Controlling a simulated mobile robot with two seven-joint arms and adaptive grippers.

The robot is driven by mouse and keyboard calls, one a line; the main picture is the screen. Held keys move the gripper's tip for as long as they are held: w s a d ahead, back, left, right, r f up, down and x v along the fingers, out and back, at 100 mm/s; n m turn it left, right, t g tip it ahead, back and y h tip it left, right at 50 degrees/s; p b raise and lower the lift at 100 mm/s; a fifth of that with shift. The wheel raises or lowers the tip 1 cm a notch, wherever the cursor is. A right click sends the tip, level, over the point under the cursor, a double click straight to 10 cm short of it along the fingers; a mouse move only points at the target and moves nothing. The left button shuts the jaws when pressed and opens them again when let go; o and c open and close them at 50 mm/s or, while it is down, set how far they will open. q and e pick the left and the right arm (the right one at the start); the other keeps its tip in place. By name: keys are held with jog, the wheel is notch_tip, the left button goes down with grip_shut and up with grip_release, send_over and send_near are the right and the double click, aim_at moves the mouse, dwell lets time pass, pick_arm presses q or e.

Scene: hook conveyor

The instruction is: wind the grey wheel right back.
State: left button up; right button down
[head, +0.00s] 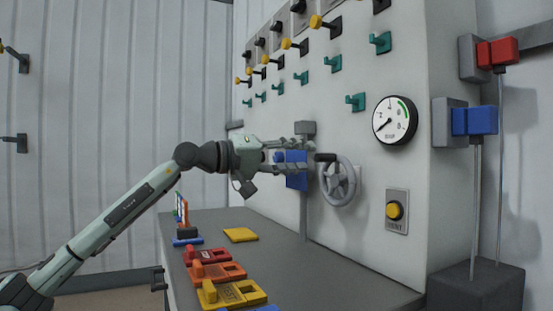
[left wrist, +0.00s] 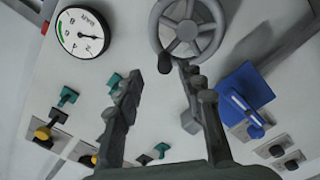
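The grey wheel (head: 351,190) is a spoked handwheel on the pale panel, with a dark handle knob (head: 325,157) at its upper left rim. In the left wrist view the wheel (left wrist: 187,28) is at the top and its dark knob (left wrist: 164,63) hangs at the lower left rim. My left gripper (head: 300,156) is just left of the knob in the head view. In the left wrist view its fingers (left wrist: 158,75) are spread, with the knob beyond and between the tips. No contact is visible. My right gripper is not in view.
A round gauge (head: 395,120) is right of the wheel, above a yellow button (head: 394,210). A blue block (head: 297,181) is behind my left gripper. Teal and yellow hooks or levers line the panel above. Coloured blocks (head: 208,256) lie on the grey bench (head: 330,282) below.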

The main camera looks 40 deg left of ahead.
pick_arm(q)
jog(key=shift+a+v, duration=0.15)
jog(key=shift+v, duration=1.15)
jog(key=shift+a+v, duration=0.15)
jog(key=shift+v, duration=1.15)
jog(key=shift+w, duration=0.1)
